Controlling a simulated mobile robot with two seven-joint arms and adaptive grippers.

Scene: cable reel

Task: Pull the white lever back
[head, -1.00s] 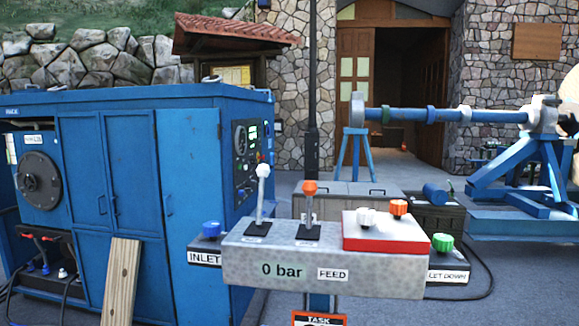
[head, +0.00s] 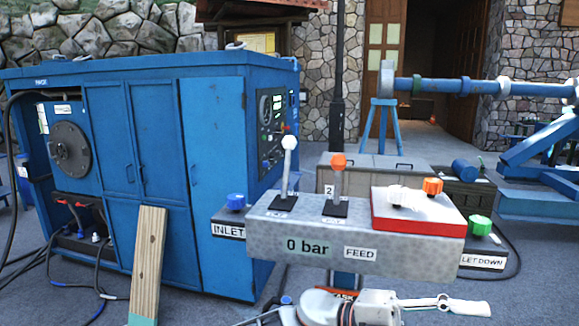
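The white lever (head: 288,165) has a white ball knob on a slim shaft. It stands nearly upright on a small black plate at the left of the grey control box (head: 285,242). An orange-knobbed lever (head: 338,175) stands just right of it. Pale parts of my own arm show at the bottom edge, below the control box and apart from both levers. Nothing touches the white lever.
A blue cabinet (head: 140,185) stands close on the left of the control box. A red plate (head: 420,212) with white and orange knobs is on the box's right. Blue (head: 236,202) and green (head: 480,225) knobs flank it. A wooden plank (head: 148,262) leans on the cabinet.

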